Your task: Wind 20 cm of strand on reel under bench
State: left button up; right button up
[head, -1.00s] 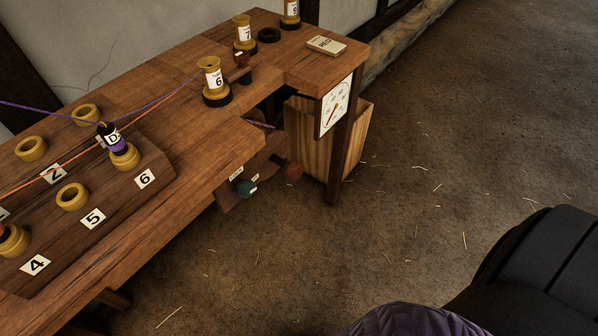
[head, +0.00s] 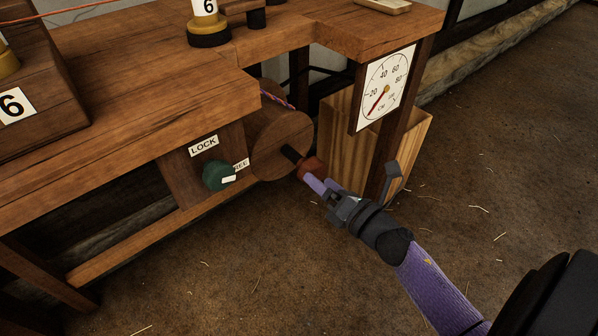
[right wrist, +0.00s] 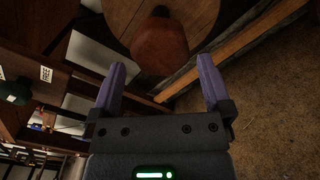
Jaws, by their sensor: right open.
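The wooden reel (head: 283,143) sits under the bench, with a pink-and-blue strand (head: 277,100) running to its top. A dark crank arm on its face carries a red-brown knob (head: 311,169). My right gripper (head: 318,182) is open at the knob; in the right wrist view the knob (right wrist: 159,47) lies just beyond and between my spread fingertips (right wrist: 162,78). I cannot tell whether a finger touches it. A green lock knob (head: 218,176) sits left of the reel by the LOCK label (head: 203,146) and a partly hidden FREE label. The dial (head: 385,88) has its red needle low. My left gripper is out of view.
A wooden bin (head: 341,130) stands behind the bench leg (head: 388,150), close to my right gripper. The bench top (head: 140,85) overhangs the reel, and a low rail (head: 150,240) runs beneath it. The floor in front is clear apart from straw.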

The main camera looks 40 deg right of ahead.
aim_at(304, 167)
jog(key=w, duration=0.2)
jog(key=w+b, duration=0.1)
jog(key=w, duration=0.1)
jog(key=shift+w+a+f, duration=0.15)
jog(key=shift+w, duration=0.8)
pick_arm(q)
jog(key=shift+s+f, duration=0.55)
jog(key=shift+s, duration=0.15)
pick_arm(e)
jog(key=shift+w, duration=0.1)
